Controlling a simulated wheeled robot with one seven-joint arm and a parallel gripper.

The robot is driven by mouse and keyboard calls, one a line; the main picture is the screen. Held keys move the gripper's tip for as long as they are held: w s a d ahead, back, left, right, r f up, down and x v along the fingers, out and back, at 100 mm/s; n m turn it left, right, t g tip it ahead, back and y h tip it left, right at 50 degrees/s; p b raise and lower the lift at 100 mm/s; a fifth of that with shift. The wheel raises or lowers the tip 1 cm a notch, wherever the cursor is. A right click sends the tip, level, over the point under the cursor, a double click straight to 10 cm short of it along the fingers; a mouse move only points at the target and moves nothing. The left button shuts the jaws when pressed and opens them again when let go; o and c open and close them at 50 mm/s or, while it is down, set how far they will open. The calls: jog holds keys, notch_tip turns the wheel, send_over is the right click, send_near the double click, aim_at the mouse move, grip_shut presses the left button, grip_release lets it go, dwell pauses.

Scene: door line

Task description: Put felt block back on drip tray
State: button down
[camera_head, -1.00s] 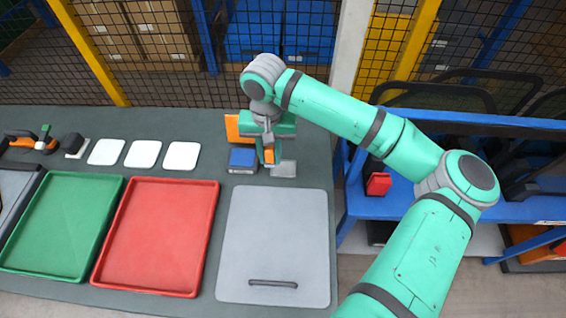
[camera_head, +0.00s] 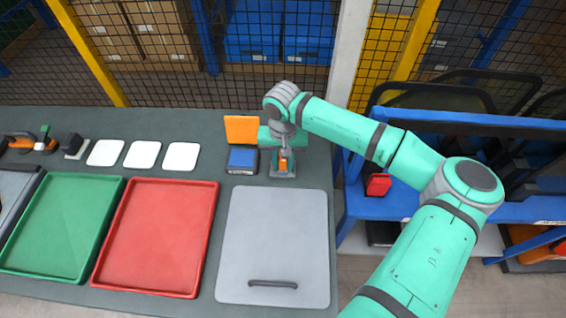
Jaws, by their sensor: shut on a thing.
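My gripper (camera_head: 284,165) points down over a small grey plate (camera_head: 283,173), which looks like the drip tray, at the back right of the table. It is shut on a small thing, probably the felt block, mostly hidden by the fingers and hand. Orange shows at the fingertips; whether that is finger or block I cannot tell. The fingertips are at or just above the plate, and contact cannot be made out.
A grey lid-like board with a handle (camera_head: 272,240), a red tray (camera_head: 157,240) and a green tray (camera_head: 62,228) lie in front. White squares (camera_head: 143,154) lie left.

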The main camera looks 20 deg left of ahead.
jog(key=shift+f, duration=0.1)
jog(key=c, duration=1.5)
grip_release()
notch_tip(320, 180, up, 12)
jog(key=shift+r, duration=0.15)
